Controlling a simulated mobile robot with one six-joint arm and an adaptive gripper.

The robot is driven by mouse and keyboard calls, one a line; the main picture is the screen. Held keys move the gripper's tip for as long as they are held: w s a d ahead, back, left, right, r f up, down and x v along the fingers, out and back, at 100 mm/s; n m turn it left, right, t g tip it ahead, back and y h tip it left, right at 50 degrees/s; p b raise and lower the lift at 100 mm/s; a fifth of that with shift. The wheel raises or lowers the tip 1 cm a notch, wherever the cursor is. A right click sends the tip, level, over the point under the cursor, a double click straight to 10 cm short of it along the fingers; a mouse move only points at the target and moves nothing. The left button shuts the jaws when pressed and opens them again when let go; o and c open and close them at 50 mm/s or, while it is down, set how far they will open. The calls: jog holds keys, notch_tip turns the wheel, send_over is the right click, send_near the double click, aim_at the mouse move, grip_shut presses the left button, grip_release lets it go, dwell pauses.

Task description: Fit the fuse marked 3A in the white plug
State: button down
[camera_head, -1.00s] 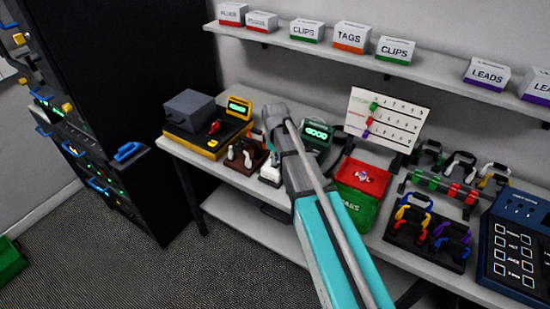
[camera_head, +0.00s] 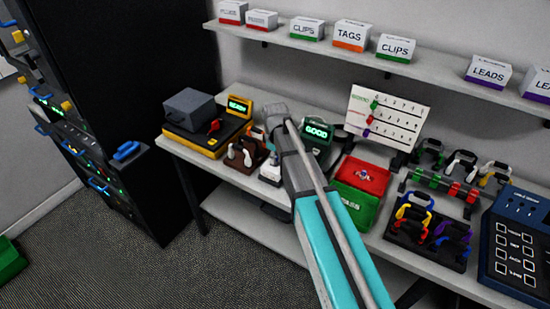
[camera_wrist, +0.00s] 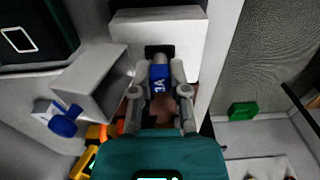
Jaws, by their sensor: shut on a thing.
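The blue fuse marked 3A (camera_wrist: 160,84) is between the fingers of my gripper (camera_wrist: 161,76), which is shut on it. The white plug (camera_wrist: 185,32) is just beyond the fuse in the wrist view, with a dark recess in its face. The fuse's far end is at the edge of that recess. I cannot tell whether any of it is inside. In the head view, my arm covers the gripper and the fuse, and a small part of a white object (camera_head: 270,173) shows beside the arm on the bench.
A grey open-ended box (camera_wrist: 98,84) stands close to the left of my gripper in the wrist view. A green tester (camera_head: 318,132), a yellow-based tester (camera_head: 205,142), a red tray (camera_head: 345,174) and racks of coloured leads (camera_head: 430,240) crowd the bench.

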jog(key=shift+f+b, duration=0.35)
jog(key=shift+f, duration=0.1)
dwell(0.6)
dwell(0.4)
jog(key=c, duration=0.5)
grip_release()
jog(key=shift+c, duration=0.2)
jog(key=o, duration=0.5)
jog(key=shift+o, duration=0.2)
jog(key=shift+r, duration=0.1)
jog(key=shift+r+p, duration=3.95)
jog(key=shift+p, duration=0.1)
